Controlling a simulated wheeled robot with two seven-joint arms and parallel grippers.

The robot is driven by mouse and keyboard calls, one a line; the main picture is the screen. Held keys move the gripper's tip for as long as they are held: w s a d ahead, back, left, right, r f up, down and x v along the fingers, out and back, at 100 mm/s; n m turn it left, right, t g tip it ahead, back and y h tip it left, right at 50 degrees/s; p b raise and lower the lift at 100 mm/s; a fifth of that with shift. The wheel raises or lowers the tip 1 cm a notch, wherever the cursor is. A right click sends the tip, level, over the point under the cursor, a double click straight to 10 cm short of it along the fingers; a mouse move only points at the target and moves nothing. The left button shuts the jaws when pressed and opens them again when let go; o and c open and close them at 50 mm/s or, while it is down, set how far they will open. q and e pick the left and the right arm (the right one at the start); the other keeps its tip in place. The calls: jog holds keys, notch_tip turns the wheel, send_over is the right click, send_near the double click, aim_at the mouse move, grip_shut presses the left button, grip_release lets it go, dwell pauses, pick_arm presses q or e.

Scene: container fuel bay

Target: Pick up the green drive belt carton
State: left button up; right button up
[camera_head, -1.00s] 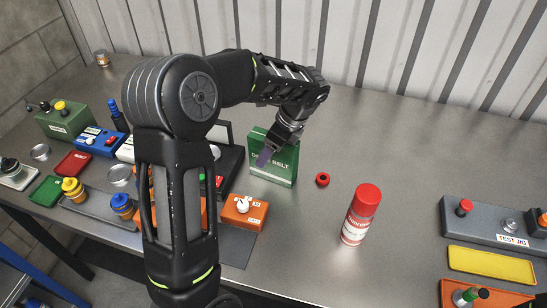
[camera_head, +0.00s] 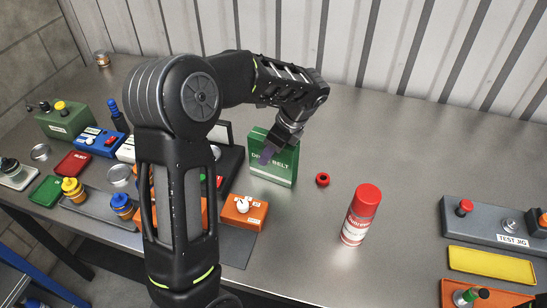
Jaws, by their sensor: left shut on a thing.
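The green drive belt carton (camera_head: 284,170) stands upright on the metal bench near the middle of the view. Its white lettering is partly covered by my gripper. My left gripper (camera_head: 268,155) comes down over the carton's top edge and is shut on it, with a finger across the front face. The other finger is hidden behind the carton. I cannot tell whether the carton's bottom is clear of the bench.
An orange box with a knob (camera_head: 244,211) is close in front. A grey test jig (camera_head: 490,222) and yellow tray (camera_head: 491,264) lie far right. The bench behind is clear.

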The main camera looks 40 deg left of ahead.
pick_arm(q)
grip_shut()
notch_tip(320, 180, up, 10)
jog(key=shift+r, duration=0.25)
dwell(0.5)
dwell(0.5)
